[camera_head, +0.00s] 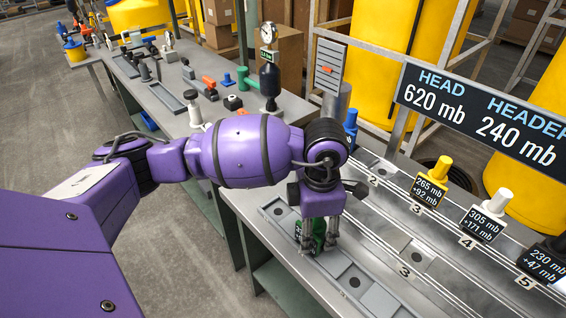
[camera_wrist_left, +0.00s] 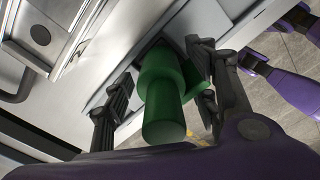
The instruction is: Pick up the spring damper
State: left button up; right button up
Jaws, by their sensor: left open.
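A green stepped cylinder (camera_wrist_left: 165,105), which I take for the spring damper, stands in the grey tray strip (camera_head: 350,281) at the front of the bench. In the head view only part of the green part (camera_head: 317,232) shows between the fingers. My left gripper (camera_head: 318,240) points down over it. In the left wrist view the open left gripper (camera_wrist_left: 163,68) has one finger on each side of the green part. A gap shows at the left finger; contact at the right finger is unclear. My right gripper is not in view.
Behind the tray, metal rails hold a yellow-topped block (camera_head: 432,180), a white-topped block (camera_head: 487,213) and a black block (camera_head: 543,262). A blue part (camera_head: 350,127) stands near the sign (camera_head: 483,110). Several small parts and a gauge (camera_head: 268,33) crowd the bench farther left.

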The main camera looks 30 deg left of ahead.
pick_arm(q)
jog(key=shift+r, duration=0.1)
jog(key=shift+c, duration=0.2)
jog(key=shift+w, duration=0.1)
grip_shut()
jog(key=shift+d, duration=0.1)
jog(key=shift+r, duration=0.2)
